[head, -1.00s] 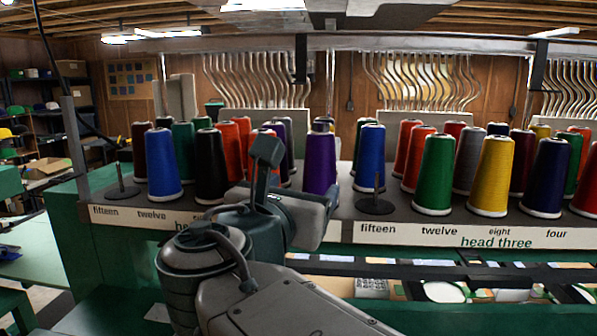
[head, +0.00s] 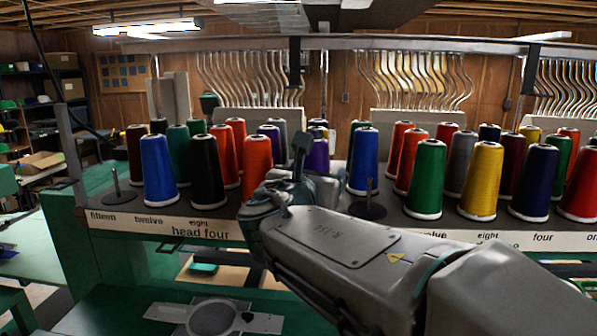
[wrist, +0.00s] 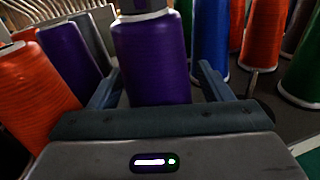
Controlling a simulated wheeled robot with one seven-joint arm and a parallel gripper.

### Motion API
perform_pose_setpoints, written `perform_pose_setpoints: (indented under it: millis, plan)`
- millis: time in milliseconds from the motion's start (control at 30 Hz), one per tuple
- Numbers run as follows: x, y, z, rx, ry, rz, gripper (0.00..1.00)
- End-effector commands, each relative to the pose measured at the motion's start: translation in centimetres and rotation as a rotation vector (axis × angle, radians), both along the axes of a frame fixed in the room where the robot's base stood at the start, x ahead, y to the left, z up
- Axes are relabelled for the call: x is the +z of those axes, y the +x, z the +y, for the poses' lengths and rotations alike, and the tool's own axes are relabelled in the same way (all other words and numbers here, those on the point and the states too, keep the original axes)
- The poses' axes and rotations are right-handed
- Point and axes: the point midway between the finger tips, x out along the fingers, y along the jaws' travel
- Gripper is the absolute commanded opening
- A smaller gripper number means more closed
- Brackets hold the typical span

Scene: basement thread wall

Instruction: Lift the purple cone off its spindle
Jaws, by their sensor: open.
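The purple cone (wrist: 152,62) stands upright in the middle of the wrist view, between the two fingers of my open gripper (wrist: 157,82). A gap shows between the cone and the right finger; contact on the left side is hard to tell. The gripper's palm hides the cone's lower end. In the head view the purple cone (head: 317,156) shows only partly behind my wrist, and my fingers are not clear there. Its spindle is hidden.
Close around are an orange cone (wrist: 38,92), a darker purple cone (wrist: 70,48) and a blue cone (wrist: 210,42). An empty spindle (head: 369,202) stands to the right on the rack. Several more cones fill the rack. Bent metal tubes (head: 250,78) hang behind.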

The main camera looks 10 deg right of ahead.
Motion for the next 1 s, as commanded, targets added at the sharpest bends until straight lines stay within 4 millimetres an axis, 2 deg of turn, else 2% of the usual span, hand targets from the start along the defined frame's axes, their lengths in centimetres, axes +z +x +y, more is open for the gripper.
perform_pose_setpoints:
  millis: [267,467,767,867,1000]
  plan:
    - [0.0,0.3,-0.2,0.002,-0.001,-0.001,0.72]
    - [0.0,0.3,-0.1,0.002,-0.001,-0.001,0.2]
    - [0.3,0.3,-0.1,0.001,0.001,-0.003,0.21]
    - [1.3,0.3,-0.2,0.001,0.002,-0.005,0.21]
    - [4.0,0.3,-0.2,0.0,0.003,-0.006,0.21]
